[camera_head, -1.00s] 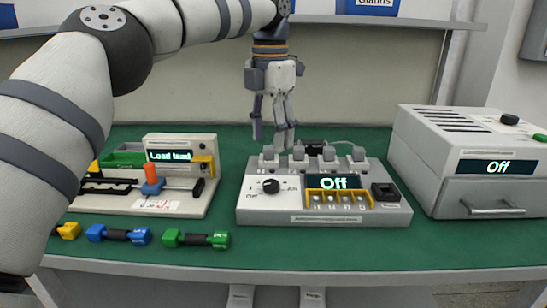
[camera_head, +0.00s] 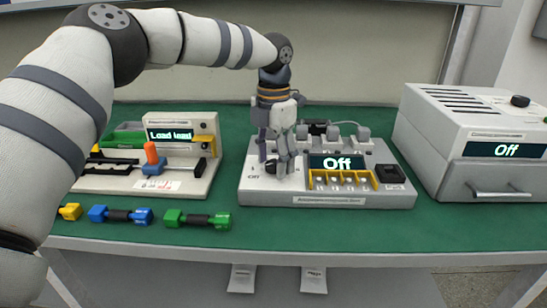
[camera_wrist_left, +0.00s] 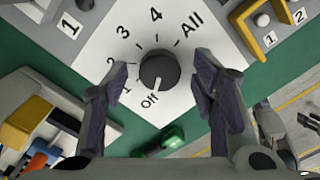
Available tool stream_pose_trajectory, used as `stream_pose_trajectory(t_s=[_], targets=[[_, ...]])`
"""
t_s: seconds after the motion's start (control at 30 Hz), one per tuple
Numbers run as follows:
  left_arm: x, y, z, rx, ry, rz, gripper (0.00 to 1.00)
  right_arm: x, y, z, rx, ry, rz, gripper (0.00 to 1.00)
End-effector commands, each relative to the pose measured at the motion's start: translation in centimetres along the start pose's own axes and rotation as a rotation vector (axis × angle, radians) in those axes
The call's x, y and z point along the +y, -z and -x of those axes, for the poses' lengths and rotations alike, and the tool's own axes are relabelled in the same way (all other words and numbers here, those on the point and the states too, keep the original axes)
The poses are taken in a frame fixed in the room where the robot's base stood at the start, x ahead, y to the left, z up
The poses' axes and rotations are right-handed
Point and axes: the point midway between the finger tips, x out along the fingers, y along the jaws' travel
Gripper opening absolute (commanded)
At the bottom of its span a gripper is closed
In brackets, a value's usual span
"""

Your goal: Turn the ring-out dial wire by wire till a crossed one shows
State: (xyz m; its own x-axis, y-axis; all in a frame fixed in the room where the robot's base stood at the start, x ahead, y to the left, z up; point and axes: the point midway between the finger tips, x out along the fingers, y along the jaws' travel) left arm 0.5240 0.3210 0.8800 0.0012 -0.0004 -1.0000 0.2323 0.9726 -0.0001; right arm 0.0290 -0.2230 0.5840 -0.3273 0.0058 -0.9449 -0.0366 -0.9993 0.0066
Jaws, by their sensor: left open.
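The ring-out dial (camera_wrist_left: 160,70) is a dark round knob on a white plate in the left wrist view. Its white pointer is at Off, with marks 1, 2, 3, 4 and All around it. My left gripper (camera_wrist_left: 160,95) is open, its two fingers on either side of the knob and apart from it. In the head view the left gripper (camera_head: 276,172) points down over the dial at the left of the grey tester box (camera_head: 330,200). The tester's screen (camera_head: 337,163) reads Off.
A lead station (camera_head: 205,181) with a "Load lead" screen stands left. Blue (camera_head: 120,215) and green (camera_head: 197,219) leads lie before it. A grey cabinet (camera_head: 440,150) with a drawer and an Off screen stands right. Open green mat lies in front.

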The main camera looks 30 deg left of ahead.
Motion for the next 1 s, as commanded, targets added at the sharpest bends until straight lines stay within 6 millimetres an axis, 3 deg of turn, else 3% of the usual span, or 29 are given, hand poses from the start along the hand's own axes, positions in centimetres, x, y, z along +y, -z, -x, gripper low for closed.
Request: stream_pose_trajectory(t_s=[0.1, 0.3, 0.67, 1.0], targets=[[0.01, 0.01, 0.01, 0.0, 0.0, 0.0, 0.5, 0.0, 0.01, 0.0, 0.0, 0.0, 0.0, 0.4], [0.02, 0.0, 0.03, 0.0, 0.0, 0.0, 0.05, 0.0, 0.01, 0.0, 0.0, 0.0, 0.0, 0.4], [0.02, 0.01, 0.06, 0.0, 0.0, -0.047, 0.04, 0.0, 0.07, 0.13, 0.003, 0.0, 0.0, 0.4], [0.0, 0.01, 0.06, 0.001, 0.001, -0.286, 0.04, -0.02, 0.26, 0.57, 0.014, 0.001, 0.0, 0.4]])
